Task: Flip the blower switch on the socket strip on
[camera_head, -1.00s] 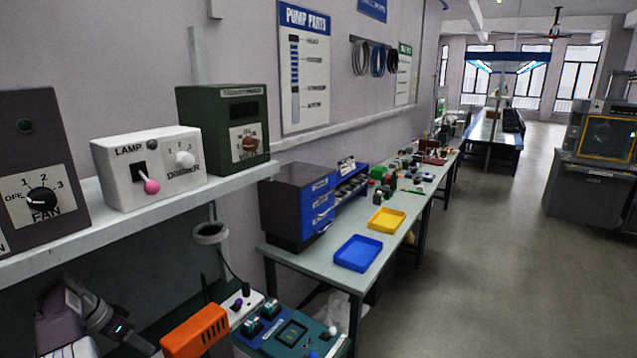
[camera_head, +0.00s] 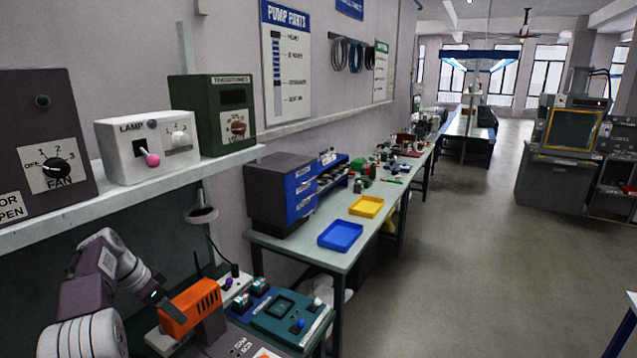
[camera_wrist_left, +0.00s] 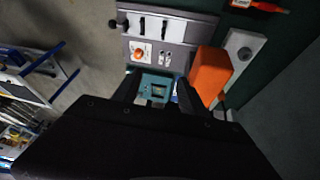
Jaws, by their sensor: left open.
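My right gripper is out of view.
A teal device (camera_head: 290,318) with knobs and a grey panel (camera_wrist_left: 175,27) with switches and an orange dial sit close by. Above is a shelf with fan, lamp (camera_head: 150,150) and green boxes. A bench with blue (camera_head: 340,236) and yellow trays stands beyond; open floor is right.

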